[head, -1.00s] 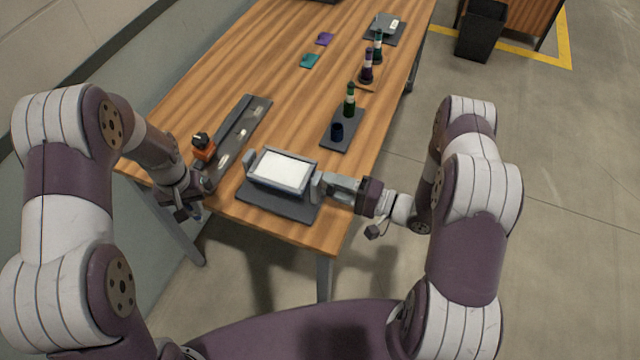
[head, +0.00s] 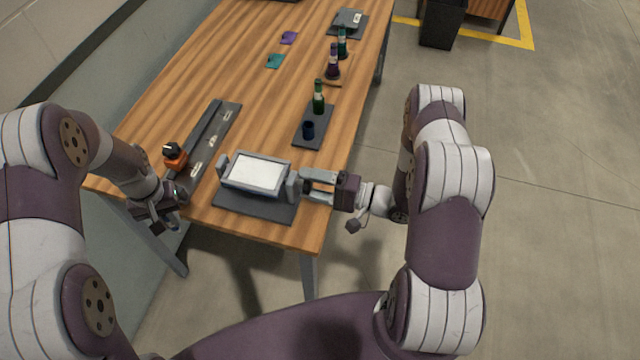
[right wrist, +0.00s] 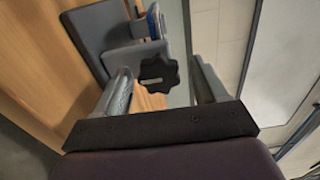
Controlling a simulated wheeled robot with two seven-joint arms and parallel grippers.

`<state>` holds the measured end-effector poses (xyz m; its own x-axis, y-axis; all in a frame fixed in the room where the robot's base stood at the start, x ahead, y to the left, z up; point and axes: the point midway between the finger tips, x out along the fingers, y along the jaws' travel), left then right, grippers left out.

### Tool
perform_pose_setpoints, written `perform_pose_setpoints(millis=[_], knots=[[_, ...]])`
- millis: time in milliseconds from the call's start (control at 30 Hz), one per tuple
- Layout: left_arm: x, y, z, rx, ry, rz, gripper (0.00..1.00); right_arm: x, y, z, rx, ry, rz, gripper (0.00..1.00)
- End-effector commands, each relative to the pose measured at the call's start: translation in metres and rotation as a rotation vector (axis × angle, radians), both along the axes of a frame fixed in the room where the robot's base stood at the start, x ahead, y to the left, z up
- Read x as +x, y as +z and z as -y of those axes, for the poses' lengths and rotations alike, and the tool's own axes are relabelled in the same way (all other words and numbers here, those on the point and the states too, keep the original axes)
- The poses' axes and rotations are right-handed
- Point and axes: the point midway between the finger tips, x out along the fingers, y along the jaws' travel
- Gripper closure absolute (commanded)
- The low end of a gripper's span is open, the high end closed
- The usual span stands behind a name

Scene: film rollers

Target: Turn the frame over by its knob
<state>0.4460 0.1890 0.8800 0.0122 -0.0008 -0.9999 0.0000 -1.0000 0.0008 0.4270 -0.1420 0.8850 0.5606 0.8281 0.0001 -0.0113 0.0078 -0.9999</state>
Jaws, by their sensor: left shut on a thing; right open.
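The frame (head: 257,172), a grey rim around a white panel, sits face-up between two grey uprights on a dark base (head: 255,206). Its knob (right wrist: 160,74), black and lobed, shows in the right wrist view at the frame's right upright. My right gripper (head: 308,185) is open, its fingers on either side of the knob with a gap to each. The head view does not show the knob clearly. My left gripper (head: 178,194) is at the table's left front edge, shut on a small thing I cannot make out.
A dark rail tray (head: 212,140) with an orange block and black knob (head: 175,155) lies left of the frame. A dark tray (head: 315,135) with a green bottle (head: 318,97) and dark cup (head: 308,130) stands behind. The middle of the table is clear.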

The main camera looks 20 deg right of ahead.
Motion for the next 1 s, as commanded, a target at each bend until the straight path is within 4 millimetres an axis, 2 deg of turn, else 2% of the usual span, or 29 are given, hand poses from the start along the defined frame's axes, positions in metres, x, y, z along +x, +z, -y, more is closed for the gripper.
perform_pose_setpoints(millis=[133, 400, 500, 667, 1000], knots=[[0.0, -0.007, 0.0, 0.0, 0.0, 0.0, 1.0, -0.011, -0.003, 0.019, 0.0, -0.006, 0.0, 0.29], [0.0, -0.022, 0.0, 0.0, 0.0, 0.0, 1.0, -0.048, -0.003, 0.075, 0.0, -0.008, 0.002, 0.29], [0.0, -0.024, 0.0, 0.0, 0.0, 0.0, 1.0, -0.058, -0.002, 0.089, 0.0, -0.005, 0.002, 0.29], [0.0, -0.025, 0.0, 0.0, 0.0, 0.0, 1.0, -0.064, -0.001, 0.097, 0.0, -0.002, 0.001, 0.29], [0.0, -0.024, 0.0, 0.0, 0.0, 0.0, 1.0, -0.065, 0.0, 0.097, 0.0, -0.001, 0.001, 0.29]])
